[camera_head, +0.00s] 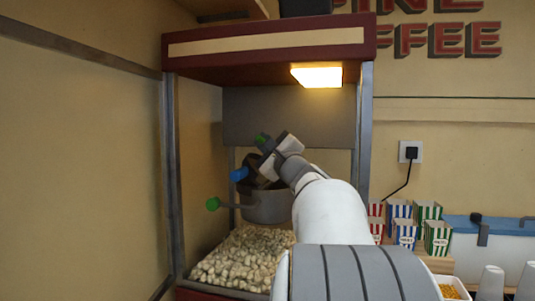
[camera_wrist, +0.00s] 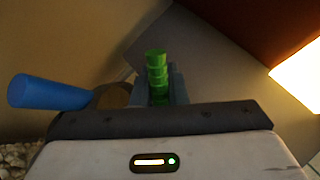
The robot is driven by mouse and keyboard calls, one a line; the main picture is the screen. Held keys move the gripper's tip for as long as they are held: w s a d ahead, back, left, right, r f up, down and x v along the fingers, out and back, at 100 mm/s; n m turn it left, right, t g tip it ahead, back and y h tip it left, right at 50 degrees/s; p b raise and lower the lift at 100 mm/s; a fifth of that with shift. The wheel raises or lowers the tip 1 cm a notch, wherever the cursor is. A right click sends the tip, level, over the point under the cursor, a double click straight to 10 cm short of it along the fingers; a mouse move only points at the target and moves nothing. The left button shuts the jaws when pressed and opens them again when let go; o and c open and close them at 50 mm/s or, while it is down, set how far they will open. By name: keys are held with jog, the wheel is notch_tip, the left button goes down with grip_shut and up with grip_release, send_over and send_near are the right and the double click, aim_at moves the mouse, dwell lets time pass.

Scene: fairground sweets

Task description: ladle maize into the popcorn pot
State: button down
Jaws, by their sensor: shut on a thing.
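The popcorn pot (camera_head: 268,208) is a grey metal pot inside the popcorn machine, with a green-knobbed handle (camera_head: 213,203) sticking out to the left. My gripper (camera_head: 264,158) is above the pot. In the wrist view, my gripper (camera_wrist: 158,90) is shut on a ridged green handle (camera_wrist: 156,62), seemingly the ladle's; its green end also shows in the head view (camera_head: 262,139). The ladle's bowl is not visible. A blue handle (camera_wrist: 48,93) sticks out left beside the fingers, also in the head view (camera_head: 238,174). Yellow maize (camera_head: 449,291) lies in a tray at the lower right.
The machine's posts (camera_head: 173,180) and red canopy (camera_head: 270,45) surround my arm. Popped corn (camera_head: 240,260) is heaped below the pot.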

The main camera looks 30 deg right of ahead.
jog(key=shift+s+a+f+n+t+y+b, duration=0.1)
jog(key=shift+a+f+n+y+b, duration=0.5)
jog(key=shift+n+b, duration=1)
jog(key=shift+s+a+f+n+t+y+b, duration=0.1)
jog(key=shift+a+f+n+y+b, duration=0.25)
jog(key=shift+f+n+y+b, duration=1.25)
jog(key=shift+s+a+f+n+t+h+b, duration=0.1)
jog(key=shift+a+f+n+h+b, duration=0.3)
jog(key=shift+b, duration=2.2)
jog(key=shift+r, duration=0.1)
